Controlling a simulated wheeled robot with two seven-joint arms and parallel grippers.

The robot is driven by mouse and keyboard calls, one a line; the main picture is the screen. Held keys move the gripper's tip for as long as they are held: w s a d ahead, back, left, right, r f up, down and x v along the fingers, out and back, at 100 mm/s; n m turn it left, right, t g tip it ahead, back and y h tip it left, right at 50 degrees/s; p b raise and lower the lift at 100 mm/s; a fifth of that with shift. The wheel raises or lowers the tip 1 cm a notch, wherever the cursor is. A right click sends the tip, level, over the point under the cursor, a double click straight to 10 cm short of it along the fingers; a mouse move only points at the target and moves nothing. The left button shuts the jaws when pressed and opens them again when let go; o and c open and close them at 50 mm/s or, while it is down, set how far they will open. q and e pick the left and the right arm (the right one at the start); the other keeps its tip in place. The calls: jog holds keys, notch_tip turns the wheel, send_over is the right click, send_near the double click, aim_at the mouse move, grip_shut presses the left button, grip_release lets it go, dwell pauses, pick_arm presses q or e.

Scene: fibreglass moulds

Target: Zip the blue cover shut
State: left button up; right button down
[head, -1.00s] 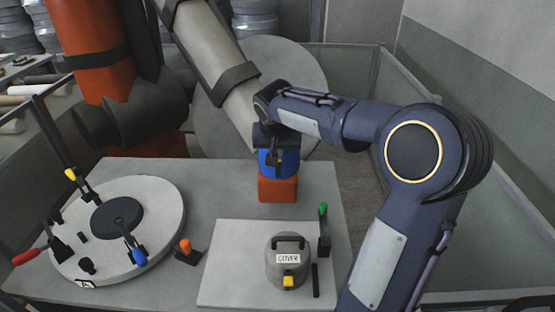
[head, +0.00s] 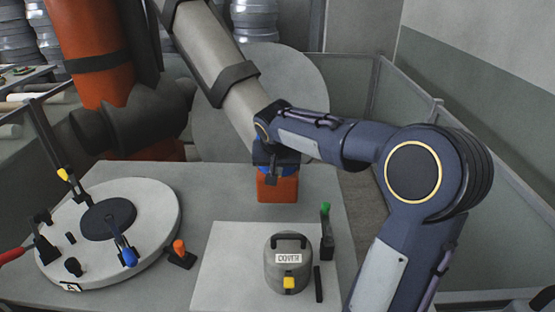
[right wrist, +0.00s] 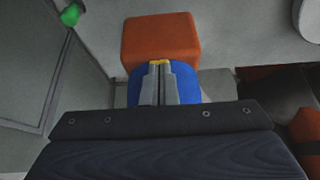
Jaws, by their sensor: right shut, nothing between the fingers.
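My right gripper (right wrist: 160,68) is shut with nothing held, in front of the blue cover. My left gripper is not in view.
The orange block (head: 277,188) stands at the table's back. A round mould with clamps (head: 160,195) lies at left. A grey pot labelled COVER (head: 288,272) stands on a pale board (head: 225,270) at front. The industrial arm (head: 210,55) looms above. Glass panels edge the right.

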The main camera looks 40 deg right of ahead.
jog(key=shift+s+f, duration=0.25)
jog(key=shift+f, duration=0.55)
jog(key=a+v, duration=0.1)
jog(key=v, duration=0.8)
jog(key=shift+s+a+b, duration=0.15)
jog(key=shift+s+b, duration=0.25)
jog(key=shift+s, duration=0.05)
